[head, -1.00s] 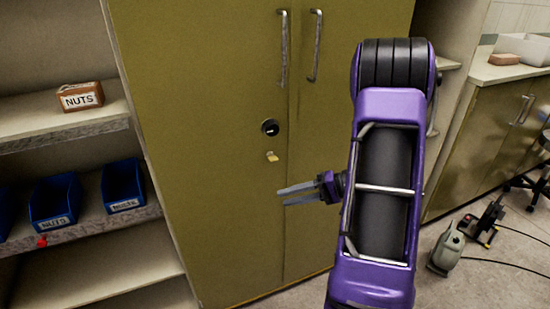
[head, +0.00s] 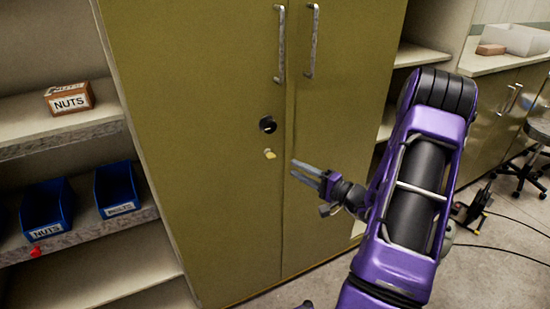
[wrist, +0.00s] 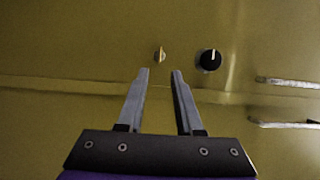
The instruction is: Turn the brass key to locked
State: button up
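The brass key (head: 269,154) sticks out of the left olive door (head: 215,190), below a round black lock or knob (head: 267,125). In the wrist view the key (wrist: 160,53) lies just beyond my fingertips, roughly between their lines, and the black round piece (wrist: 209,60) is to its right with a pale mark on its face. My gripper (head: 293,168) is close to the key, a little to its right and lower in the head view. In the wrist view its two fingers (wrist: 162,72) are apart and empty. They do not appear to touch the key.
Two vertical door handles (head: 280,45) (head: 314,42) are above the lock. A shelf at left holds a NUTS box (head: 68,98) and blue bins (head: 118,188). A counter (head: 500,65) and a stool (head: 530,150) stand at right. The space before the doors is clear.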

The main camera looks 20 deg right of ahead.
aim_at(270, 155)
jog(key=x, duration=0.9)
jog(key=shift+w, duration=0.1)
grip_shut()
dwell(1.1)
